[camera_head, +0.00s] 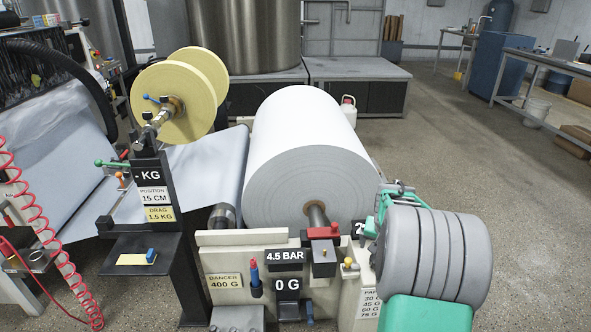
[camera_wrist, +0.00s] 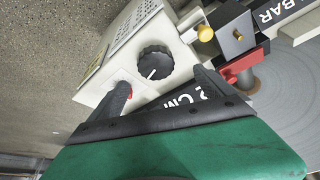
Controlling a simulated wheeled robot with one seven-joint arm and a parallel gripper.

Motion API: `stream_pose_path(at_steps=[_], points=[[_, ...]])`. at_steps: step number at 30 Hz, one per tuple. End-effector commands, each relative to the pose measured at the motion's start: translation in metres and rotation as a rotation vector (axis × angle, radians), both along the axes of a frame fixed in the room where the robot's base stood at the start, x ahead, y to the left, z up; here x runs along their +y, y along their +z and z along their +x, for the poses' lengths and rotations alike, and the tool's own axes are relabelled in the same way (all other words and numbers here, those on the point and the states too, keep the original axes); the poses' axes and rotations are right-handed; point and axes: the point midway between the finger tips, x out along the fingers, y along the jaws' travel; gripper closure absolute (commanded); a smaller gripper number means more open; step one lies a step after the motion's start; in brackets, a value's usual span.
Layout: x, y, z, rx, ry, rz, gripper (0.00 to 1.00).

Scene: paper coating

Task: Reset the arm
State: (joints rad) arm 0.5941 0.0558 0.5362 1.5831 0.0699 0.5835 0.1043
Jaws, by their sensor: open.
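My gripper (camera_wrist: 161,80) is open in the wrist view, with its two dark fingers spread and nothing held between them. It hangs over the end of a cream control box (camera_wrist: 125,55) with a black knob (camera_wrist: 155,63) beyond the fingertips. A black label reading CM shows partly behind the right finger. In the head view my grey and green arm reaches in at the lower right, beside the paper roll's end. The fingers are hardly visible there, and whether they touch the box is unclear.
The large white paper roll (camera_head: 300,140) stands left of my arm. A red clamp (camera_head: 323,232) sits at its shaft. The front panel (camera_head: 232,262) carries a 4.5 BAR display (camera_head: 285,256). Yellow tape rolls (camera_head: 175,100) are on a post at left. Open floor (camera_head: 530,200) lies right.

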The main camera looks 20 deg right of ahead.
Motion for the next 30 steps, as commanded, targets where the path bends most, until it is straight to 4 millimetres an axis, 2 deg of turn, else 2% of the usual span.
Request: stream_pose_path(at_steps=[1, 2, 5, 7, 9, 11, 12, 15, 18, 21, 30], points=[[0.016, 0.029, 0.004, -0.005, 0.033, -0.002, 0.07], [0.030, 0.044, 0.004, -0.003, 0.058, 0.000, 0.07], [0.090, 0.105, -0.001, 0.008, 0.171, 0.010, 0.07], [0.138, 0.148, -0.013, 0.018, 0.264, 0.016, 0.07], [0.184, 0.187, -0.032, 0.031, 0.363, 0.023, 0.07], [0.222, 0.218, -0.053, 0.043, 0.451, 0.028, 0.07], [0.246, 0.237, -0.069, 0.051, 0.508, 0.029, 0.07], [0.290, 0.268, -0.110, 0.071, 0.639, 0.034, 0.07], [0.316, 0.279, -0.140, 0.089, 0.726, 0.038, 0.07], [0.323, 0.278, -0.152, 0.097, 0.762, 0.039, 0.07], [0.323, 0.273, -0.153, 0.100, 0.761, 0.040, 0.07]])
